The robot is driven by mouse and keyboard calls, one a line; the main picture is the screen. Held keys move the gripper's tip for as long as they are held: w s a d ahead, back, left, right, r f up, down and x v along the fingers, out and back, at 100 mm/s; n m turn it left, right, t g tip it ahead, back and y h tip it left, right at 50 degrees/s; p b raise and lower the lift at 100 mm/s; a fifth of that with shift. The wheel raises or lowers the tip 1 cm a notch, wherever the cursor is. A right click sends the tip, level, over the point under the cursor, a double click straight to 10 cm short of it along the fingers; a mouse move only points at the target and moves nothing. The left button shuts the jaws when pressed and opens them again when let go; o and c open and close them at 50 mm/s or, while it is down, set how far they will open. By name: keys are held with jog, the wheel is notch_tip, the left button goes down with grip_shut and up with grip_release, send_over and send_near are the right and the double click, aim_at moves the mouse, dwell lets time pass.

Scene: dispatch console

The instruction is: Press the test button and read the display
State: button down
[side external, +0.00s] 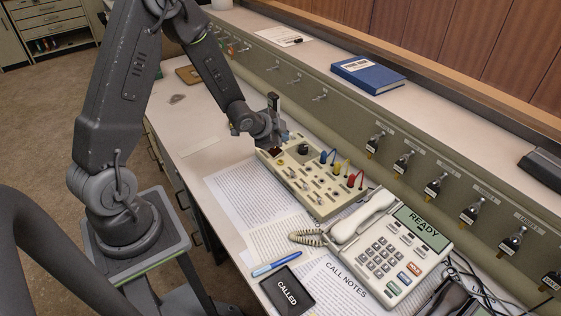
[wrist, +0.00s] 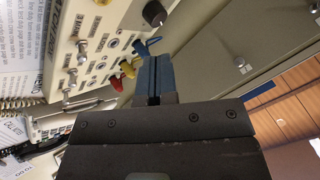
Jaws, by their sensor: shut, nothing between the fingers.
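A beige switch panel (side external: 318,187) with a black knob, toggles and coloured plugs lies on the desk; it also shows at upper left in the wrist view (wrist: 92,45). My gripper (side external: 281,138) is over the panel's far-left end, its blue fingers shut and empty; they also show in the wrist view (wrist: 153,78). I cannot tell whether it touches the panel. A small dark red window (side external: 274,153) sits below it, with no readable text. No button marked test can be made out. The telephone's green display (side external: 422,228) reads READY.
The telephone (side external: 385,255) with its handset stands right of the panel. Papers (side external: 240,195), a blue pen (side external: 276,264) and a black CALLED plate (side external: 287,290) lie in front. A row of key switches (side external: 405,160) lines the console behind. A blue book (side external: 368,74) lies on the ledge.

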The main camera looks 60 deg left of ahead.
aim_at(281, 162)
jog(key=shift+f, duration=3)
jog(key=shift+f, duration=0.1)
jog(key=shift+f, duration=0.3)
jog(key=shift+f, duration=0.4)
dwell(0.5)
jog(key=shift+r, duration=0.8)
jog(key=shift+r, duration=2.55)
